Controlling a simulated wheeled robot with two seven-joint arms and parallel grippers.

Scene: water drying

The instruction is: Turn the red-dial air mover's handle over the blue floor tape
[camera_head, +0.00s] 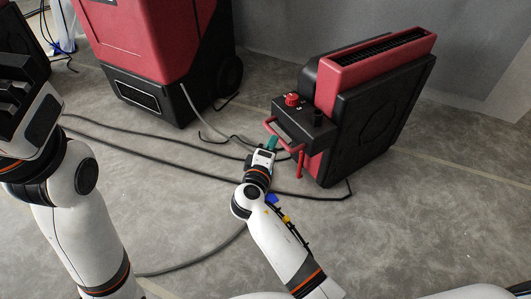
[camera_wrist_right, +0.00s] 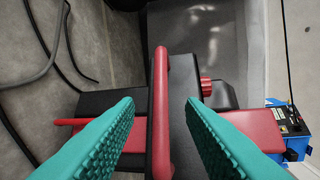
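The air mover (camera_head: 385,105) is a red and black unit standing tilted on the floor at the right of the head view. Its red dial (camera_head: 292,99) sits on a black box on its left side; the dial also shows in the wrist view (camera_wrist_right: 205,87). A red bar handle (camera_head: 284,132) sticks out below the dial. My right gripper (camera_head: 271,143) is at this handle. In the wrist view its teal fingers are apart, with the handle (camera_wrist_right: 162,75) between them and gaps showing on both sides. My left gripper (camera_head: 15,95) is partly cut off at the left edge. I cannot make out blue floor tape.
A large red and black machine (camera_head: 150,45) stands at the upper left. Dark cables (camera_head: 160,150) run across the concrete floor towards the air mover. A blue box with a black top (camera_wrist_right: 288,125) is at the right of the wrist view. Floor (camera_head: 430,225) at the lower right is mostly clear.

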